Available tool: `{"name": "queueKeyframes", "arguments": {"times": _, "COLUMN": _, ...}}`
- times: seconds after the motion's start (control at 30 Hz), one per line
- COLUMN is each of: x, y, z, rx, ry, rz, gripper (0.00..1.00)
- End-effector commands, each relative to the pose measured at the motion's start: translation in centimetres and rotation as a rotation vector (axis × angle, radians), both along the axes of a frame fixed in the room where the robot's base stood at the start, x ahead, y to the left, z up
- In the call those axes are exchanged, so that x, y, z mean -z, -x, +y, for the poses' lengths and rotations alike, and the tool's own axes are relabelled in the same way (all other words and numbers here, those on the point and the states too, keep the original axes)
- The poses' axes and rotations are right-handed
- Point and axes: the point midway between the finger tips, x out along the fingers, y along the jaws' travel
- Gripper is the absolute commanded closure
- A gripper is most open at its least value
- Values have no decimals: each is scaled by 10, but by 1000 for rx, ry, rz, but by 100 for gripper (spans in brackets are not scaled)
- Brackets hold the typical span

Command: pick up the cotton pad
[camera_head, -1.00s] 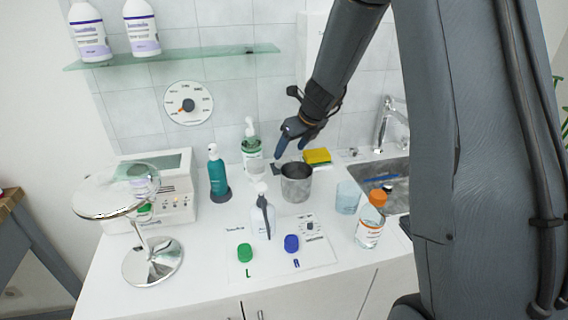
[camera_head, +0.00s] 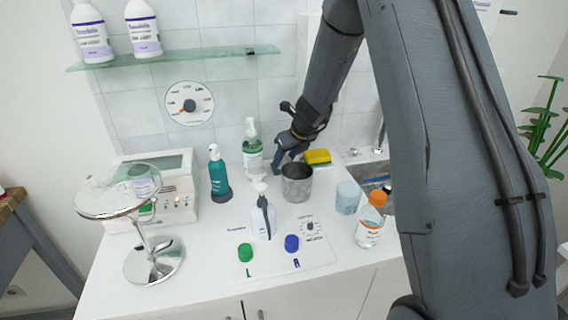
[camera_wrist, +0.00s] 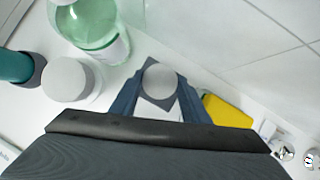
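A round whitish pad (camera_wrist: 160,81), which looks like the cotton pad, lies on a dark grey square (camera_wrist: 148,99) in the wrist view. My gripper (camera_wrist: 160,78) is open, with one blue-grey finger on each side of the pad. The fingertips are close to its edges; I cannot tell whether they touch it.
A green pump bottle (camera_head: 252,148) and a white round container (camera_head: 258,171) stand left of my gripper. A yellow sponge (camera_head: 317,156) lies close on the right. A teal bottle (camera_head: 218,174), a clear cup (camera_head: 347,198) and an orange-capped bottle (camera_head: 370,222) stand farther off.

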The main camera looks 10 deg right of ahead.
Motion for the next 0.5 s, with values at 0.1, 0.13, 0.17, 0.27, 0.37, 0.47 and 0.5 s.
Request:
{"name": "queueKeyframes", "arguments": {"times": 0.1, "x": 0, "y": 0, "z": 0, "rx": 0, "ry": 0, "rz": 0, "gripper": 79}}
{"name": "queueKeyframes", "arguments": {"times": 0.13, "x": 0, "y": 0, "z": 0, "rx": 0, "ry": 0, "rz": 0, "gripper": 79}}
{"name": "queueKeyframes", "arguments": {"times": 0.17, "x": 0, "y": 0, "z": 0, "rx": 0, "ry": 0, "rz": 0, "gripper": 79}}
{"name": "queueKeyframes", "arguments": {"times": 0.27, "x": 0, "y": 0, "z": 0, "rx": 0, "ry": 0, "rz": 0, "gripper": 83}}
{"name": "queueKeyframes", "arguments": {"times": 0.37, "x": 0, "y": 0, "z": 0, "rx": 0, "ry": 0, "rz": 0, "gripper": 83}}
{"name": "queueKeyframes", "arguments": {"times": 0.47, "x": -2, "y": 0, "z": 0, "rx": 0, "ry": 0, "rz": 0, "gripper": 83}}
{"name": "queueKeyframes", "arguments": {"times": 0.5, "x": -3, "y": 0, "z": 0, "rx": 0, "ry": 0, "rz": -1, "gripper": 83}}
